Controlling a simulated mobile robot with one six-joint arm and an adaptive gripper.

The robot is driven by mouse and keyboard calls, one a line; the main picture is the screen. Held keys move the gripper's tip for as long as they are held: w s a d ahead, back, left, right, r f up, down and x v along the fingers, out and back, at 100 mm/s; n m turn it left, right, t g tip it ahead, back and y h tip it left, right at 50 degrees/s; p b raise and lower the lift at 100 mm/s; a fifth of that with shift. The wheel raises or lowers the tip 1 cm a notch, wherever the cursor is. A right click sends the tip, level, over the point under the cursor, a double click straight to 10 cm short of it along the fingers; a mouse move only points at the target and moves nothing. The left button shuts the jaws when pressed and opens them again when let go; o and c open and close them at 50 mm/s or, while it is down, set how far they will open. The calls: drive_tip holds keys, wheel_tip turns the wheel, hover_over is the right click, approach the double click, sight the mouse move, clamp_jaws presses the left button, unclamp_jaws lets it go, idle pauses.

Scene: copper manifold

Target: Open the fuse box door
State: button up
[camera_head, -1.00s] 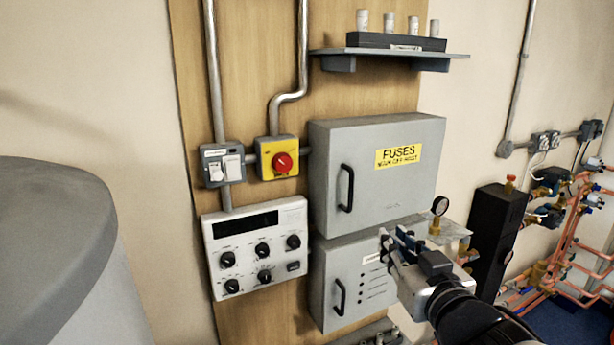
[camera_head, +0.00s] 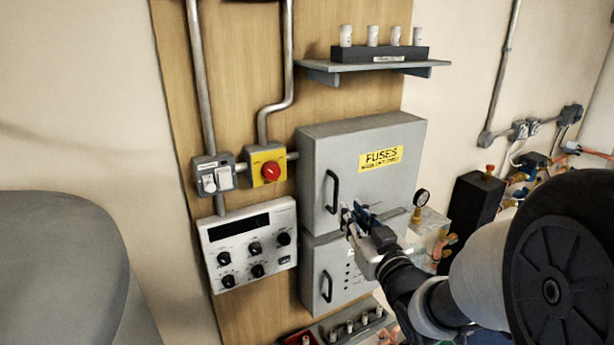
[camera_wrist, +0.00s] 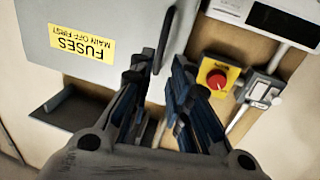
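The grey fuse box (camera_head: 345,150) is on the wooden board, its door shut, with a yellow FUSES label (camera_head: 381,159). Its black vertical handle (camera_head: 332,190) is on the left of the door. My gripper (camera_head: 352,212) is just right of the handle's lower end, in front of the door. In the wrist view the picture is upside down; the gripper's blue-and-black fingers (camera_wrist: 160,85) are apart with a gap between them. The handle (camera_wrist: 163,40) shows beyond that gap, roughly in line with it. I cannot tell whether a finger touches it.
A second grey box (camera_head: 335,265) with its own handle is below. A control panel (camera_head: 247,245) and a red rotary switch (camera_head: 268,170) are on the left. A shelf (camera_head: 373,68) with several fuses is above.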

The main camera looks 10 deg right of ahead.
sight(337, 196)
drive_tip(key=w, duration=0.3)
drive_tip(key=w+a, duration=0.1)
drive_tip(key=w, duration=0.2)
drive_tip(key=w+a+p, duration=0.1)
drive_tip(key=w, duration=0.2)
drive_tip(key=shift+w+f, duration=0.15)
drive_tip(key=shift+w, duration=0.2)
clamp_jaws()
